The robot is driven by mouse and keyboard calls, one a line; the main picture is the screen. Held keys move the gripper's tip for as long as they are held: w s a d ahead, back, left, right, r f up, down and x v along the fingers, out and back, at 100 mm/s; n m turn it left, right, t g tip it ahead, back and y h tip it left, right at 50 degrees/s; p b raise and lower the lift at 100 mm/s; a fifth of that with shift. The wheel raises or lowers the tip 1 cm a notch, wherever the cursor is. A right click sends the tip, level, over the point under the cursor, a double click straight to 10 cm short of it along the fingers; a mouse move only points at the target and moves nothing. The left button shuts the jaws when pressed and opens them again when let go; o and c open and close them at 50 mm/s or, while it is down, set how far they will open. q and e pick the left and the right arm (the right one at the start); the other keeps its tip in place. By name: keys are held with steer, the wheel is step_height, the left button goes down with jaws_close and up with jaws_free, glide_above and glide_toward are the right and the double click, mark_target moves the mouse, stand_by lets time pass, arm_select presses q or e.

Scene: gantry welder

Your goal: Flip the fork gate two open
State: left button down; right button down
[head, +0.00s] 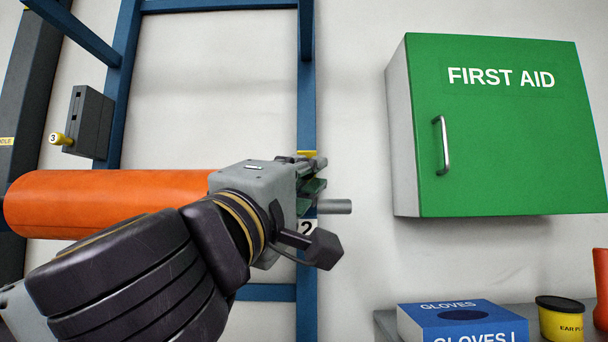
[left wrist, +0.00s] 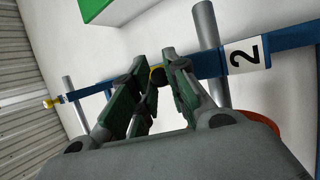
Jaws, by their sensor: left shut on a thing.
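My left gripper (head: 316,176) reaches in from the left to the blue upright post (head: 306,90) beside the label "2" (head: 308,228). In the left wrist view my left gripper (left wrist: 160,78) has its green-padded fingers closed around a small yellow piece (left wrist: 156,72) of fork gate two. A little yellow (head: 307,153) also shows just above the fingers in the head view. The rest of the gate is mostly hidden by the fingers, so its angle cannot be told. A grey rod (head: 335,206) sticks out right beside the label. My right gripper is out of view.
An orange cylinder (head: 110,195) lies level behind my left arm. A green first aid cabinet (head: 500,150) hangs at right, above a glove box (head: 462,322) and yellow tub (head: 560,320).

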arm_select(q)
steer(key=shift+f, duration=0.1)
steer(key=c, duration=1.3)
jaws_free()
steer(key=shift+c, duration=0.2)
steer(key=shift+s, duration=0.1)
